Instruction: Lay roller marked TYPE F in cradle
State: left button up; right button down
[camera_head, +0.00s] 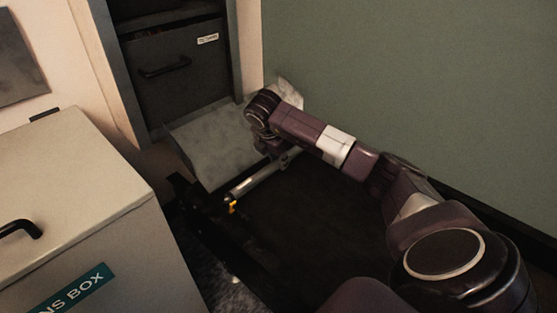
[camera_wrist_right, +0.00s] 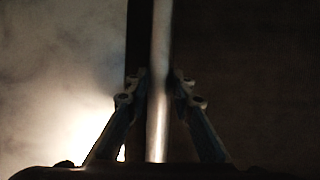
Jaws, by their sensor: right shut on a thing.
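A thin, pale metallic roller (camera_head: 257,179) lies slanted over the dark belt-like surface, its lower left end near a small orange-yellow part (camera_head: 232,206). My right gripper (camera_head: 276,155) is at the roller's upper right part. In the right wrist view the roller (camera_wrist_right: 160,60) runs upright between the two fingers (camera_wrist_right: 160,85), which are shut on it. No TYPE F marking is readable. I cannot tell which part is the cradle, or whether the roller touches anything below. My left gripper does not show.
A dark belt-like bed (camera_head: 310,225) fills the middle. A grey plate (camera_head: 212,150) lies behind it, before a dark drawer cabinet (camera_head: 180,70). A beige box (camera_head: 70,200) with a black handle and teal label stands at left. A green wall (camera_head: 420,80) bounds the right.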

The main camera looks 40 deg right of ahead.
jog(key=shift+f, duration=0.35)
jog(key=shift+f+b, duration=0.75)
jog(key=shift+f, duration=0.3)
jog(key=shift+f, duration=0.3)
dwell(0.6)
jog(key=c, duration=1.6)
grip_release()
jog(key=shift+f, duration=0.1)
jog(key=v, duration=1.2)
